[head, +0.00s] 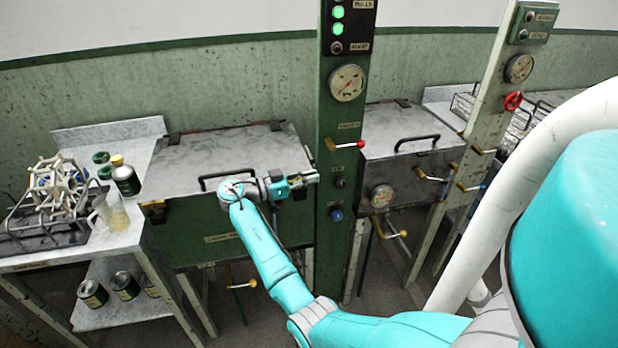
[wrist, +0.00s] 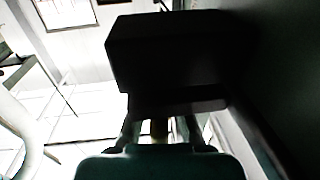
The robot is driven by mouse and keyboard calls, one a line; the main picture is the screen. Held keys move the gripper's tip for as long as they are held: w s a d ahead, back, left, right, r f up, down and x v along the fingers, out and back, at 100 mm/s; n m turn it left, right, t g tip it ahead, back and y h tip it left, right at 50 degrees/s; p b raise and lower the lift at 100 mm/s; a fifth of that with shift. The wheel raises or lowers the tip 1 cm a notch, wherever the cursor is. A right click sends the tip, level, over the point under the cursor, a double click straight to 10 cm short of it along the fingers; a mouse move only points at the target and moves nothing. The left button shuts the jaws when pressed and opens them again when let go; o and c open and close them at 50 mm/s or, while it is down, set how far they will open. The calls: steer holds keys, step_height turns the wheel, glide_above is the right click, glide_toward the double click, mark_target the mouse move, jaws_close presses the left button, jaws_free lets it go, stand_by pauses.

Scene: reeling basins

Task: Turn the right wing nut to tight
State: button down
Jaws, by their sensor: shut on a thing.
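My gripper (head: 303,180) is at the front right corner of the left covered basin (head: 225,230), beside the green column. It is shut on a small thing. In the wrist view my gripper (wrist: 158,130) shows dark fingers on both sides of a small brass-coloured piece, which looks like the right wing nut (wrist: 159,128). Its wings and angle are too dark and too covered to tell. In the head view my gripper hides the nut. A brass fitting (head: 153,208) shows at the basin's front left corner.
The green column (head: 338,110) with a gauge and a red-tipped lever (head: 346,145) stands close to the right of my gripper. A black lid handle (head: 225,178) is close to its left. A side table (head: 130,235) holds a jug and tins.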

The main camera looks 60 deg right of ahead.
steer(key=shift+f, duration=0.1)
steer(key=c, duration=1.2)
jaws_free()
steer(key=v, duration=1.2)
